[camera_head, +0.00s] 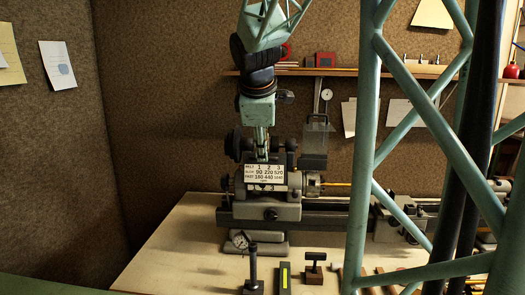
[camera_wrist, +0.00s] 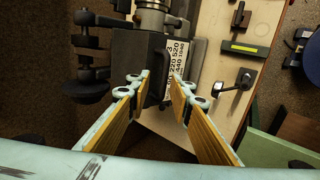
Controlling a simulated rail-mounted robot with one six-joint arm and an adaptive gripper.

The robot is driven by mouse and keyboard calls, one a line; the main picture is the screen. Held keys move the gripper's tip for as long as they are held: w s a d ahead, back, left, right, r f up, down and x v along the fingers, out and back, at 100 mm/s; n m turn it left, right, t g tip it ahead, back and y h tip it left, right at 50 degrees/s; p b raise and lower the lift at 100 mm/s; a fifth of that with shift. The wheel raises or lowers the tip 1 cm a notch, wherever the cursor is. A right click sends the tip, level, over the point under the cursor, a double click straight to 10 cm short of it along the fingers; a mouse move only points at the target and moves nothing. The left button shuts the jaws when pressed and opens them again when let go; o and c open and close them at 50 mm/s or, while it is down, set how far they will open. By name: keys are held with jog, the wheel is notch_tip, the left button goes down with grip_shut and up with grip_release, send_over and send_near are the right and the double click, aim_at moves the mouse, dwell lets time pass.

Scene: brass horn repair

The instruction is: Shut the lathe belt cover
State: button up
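The lathe (camera_head: 268,210) stands on the bench with a white speed plate (camera_head: 266,178) on its headstock. A dark grey box-like part, which looks like the belt cover (camera_head: 316,148), stands raised behind and to the right of the plate. In the wrist view, a dark box that looks like the same cover (camera_wrist: 128,58) lies just beyond my fingertips. My gripper (camera_head: 262,152) points down over the headstock. In the wrist view my gripper (camera_wrist: 157,82) is open, with nothing held between its fingers. Whether a fingertip touches the box I cannot tell.
Dark pulley-like discs (camera_wrist: 88,52) are beside the box. A dial gauge (camera_head: 240,240), a yellow-marked block (camera_head: 284,278) and a T-handled tool (camera_head: 314,268) are on the bench (camera_head: 180,255) in front. A shelf (camera_head: 345,71) runs along the back wall.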

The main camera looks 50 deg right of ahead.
jog(key=v, duration=0.7)
jog(key=shift+r, duration=0.2)
